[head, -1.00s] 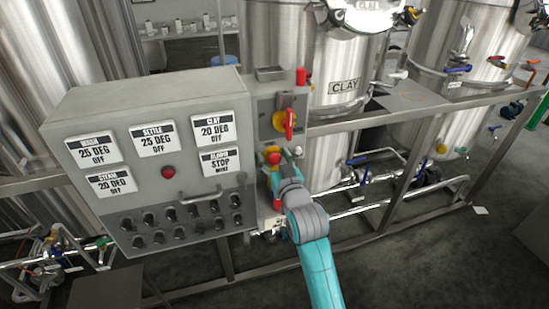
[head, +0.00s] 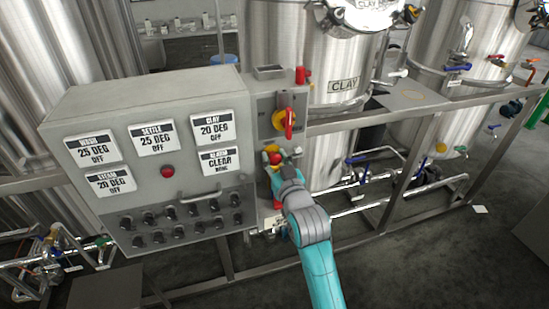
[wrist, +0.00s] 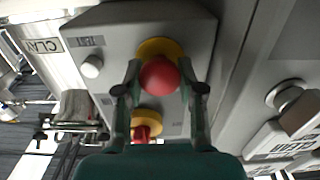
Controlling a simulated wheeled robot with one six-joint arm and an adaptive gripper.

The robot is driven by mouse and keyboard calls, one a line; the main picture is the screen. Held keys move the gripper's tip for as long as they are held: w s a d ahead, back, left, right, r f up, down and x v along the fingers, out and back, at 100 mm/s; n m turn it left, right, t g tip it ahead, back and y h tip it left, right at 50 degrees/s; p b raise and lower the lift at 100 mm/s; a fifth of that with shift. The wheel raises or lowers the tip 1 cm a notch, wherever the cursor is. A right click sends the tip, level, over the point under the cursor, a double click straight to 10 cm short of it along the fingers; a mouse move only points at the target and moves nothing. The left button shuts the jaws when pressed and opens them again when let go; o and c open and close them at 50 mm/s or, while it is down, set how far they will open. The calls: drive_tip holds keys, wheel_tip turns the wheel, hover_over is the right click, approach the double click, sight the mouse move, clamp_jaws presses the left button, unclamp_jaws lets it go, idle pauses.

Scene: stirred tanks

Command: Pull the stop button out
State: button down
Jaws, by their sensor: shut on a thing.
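The stop button (head: 274,158) is a round red knob on a yellow collar, low on the narrow grey box at the right side of the control cabinet. In the wrist view the red knob (wrist: 159,76) sits between the two fingers, with the yellow collar (wrist: 158,46) behind it. My gripper (wrist: 160,82) is shut on the knob, one finger on each side. In the head view my gripper (head: 281,165) partly covers the button's lower side. The alarm label (head: 219,160) on the cabinet reads CLEAR.
A red rotary handle on a yellow plate (head: 286,122) is just above the button. A white knob (wrist: 92,67) is on the same box in the wrist view. The cabinet (head: 75,115) stands left, with the CLAY tank (head: 342,125) and a metal frame rail (head: 420,108) to the right.

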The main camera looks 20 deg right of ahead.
drive_tip(key=c, duration=0.7)
unclamp_jaws()
drive_tip(key=shift+s, duration=0.1)
drive_tip(key=s, duration=1.2)
